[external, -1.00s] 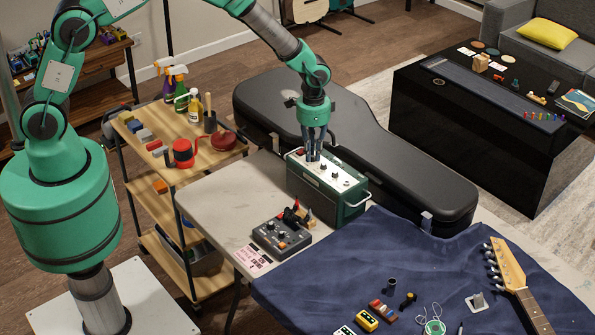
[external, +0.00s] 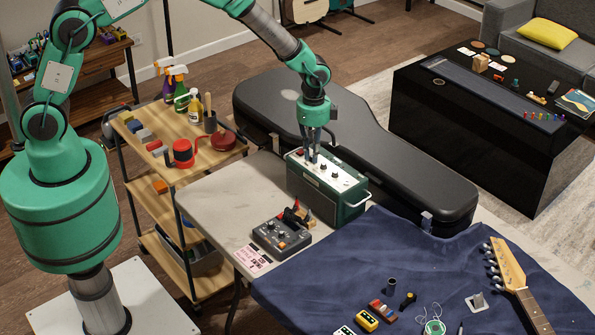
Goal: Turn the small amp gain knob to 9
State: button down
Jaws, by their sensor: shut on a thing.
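The small amp (external: 322,196) is a dark green box with a pale top panel that carries several dark knobs. It stands on the table in the external view. My gripper (external: 313,158) points straight down at the left part of that panel. Its fingers are shut on a knob, which they hide. Other knobs, one of them at the middle of the panel (external: 335,175), stay visible to the right. The knob's marks and its setting are too small to read.
A black guitar case (external: 390,165) lies right behind the amp. A grey pedal (external: 281,234) with small tools by it sits in front. A blue cloth (external: 345,262) with pedals and a guitar neck (external: 517,275) covers the right side. The table's left part (external: 225,203) is bare.

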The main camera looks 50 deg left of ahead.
jog(key=shift+r, duration=0.1)
dwell(0.3)
jog(key=c, duration=1.7)
grip_release()
notch_tip(320, 180, up, 12)
jog(key=shift+f, duration=0.1)
